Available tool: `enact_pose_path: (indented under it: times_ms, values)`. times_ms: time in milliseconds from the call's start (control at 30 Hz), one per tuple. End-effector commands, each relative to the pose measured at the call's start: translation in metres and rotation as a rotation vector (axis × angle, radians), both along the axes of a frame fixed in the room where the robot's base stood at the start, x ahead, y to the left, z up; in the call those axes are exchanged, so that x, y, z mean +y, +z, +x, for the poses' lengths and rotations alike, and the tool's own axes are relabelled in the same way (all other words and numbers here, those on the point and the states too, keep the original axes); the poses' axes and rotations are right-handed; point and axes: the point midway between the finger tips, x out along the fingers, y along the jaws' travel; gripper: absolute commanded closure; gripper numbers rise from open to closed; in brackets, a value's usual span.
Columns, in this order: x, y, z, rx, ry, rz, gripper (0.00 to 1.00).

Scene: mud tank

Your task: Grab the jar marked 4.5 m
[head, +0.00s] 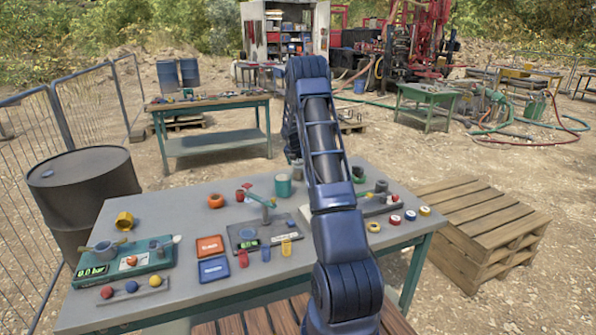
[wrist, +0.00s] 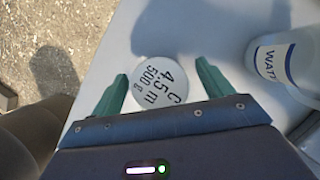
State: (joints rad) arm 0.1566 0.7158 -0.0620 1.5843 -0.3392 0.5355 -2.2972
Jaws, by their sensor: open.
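In the wrist view, a round white jar lid (wrist: 158,84) reads "C", "4.5 m" and "500 g". In the head view my arm reaches over the front table, and the gripper and this jar are not visible.
A white container marked "WATE" (wrist: 287,65) stands right of my right finger. The pale surface ends at the left, with gravel (wrist: 50,35) beyond. In the head view the front table (head: 175,215) holds several tools and small parts, with wooden pallets (head: 480,215) at its right.

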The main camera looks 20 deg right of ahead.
Motion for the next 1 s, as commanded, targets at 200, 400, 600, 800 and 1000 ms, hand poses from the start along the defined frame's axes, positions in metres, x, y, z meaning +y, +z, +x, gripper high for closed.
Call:
enact_pose_path:
  times_ms: [200,400,600,800,1000]
  values:
    - [-0.0035,-0.0134,0.0047,-0.001,0.0,0.0,0.21]
    - [-0.0035,-0.0133,0.0044,-0.001,0.0,0.001,0.33]
    - [-0.0036,-0.0133,0.0043,-0.001,0.0,0.001,0.72]
    - [-0.0037,-0.0125,0.0046,-0.001,0.0,0.0,0.86]
    - [-0.0038,-0.0081,0.0049,-0.003,0.0,0.0,0.86]
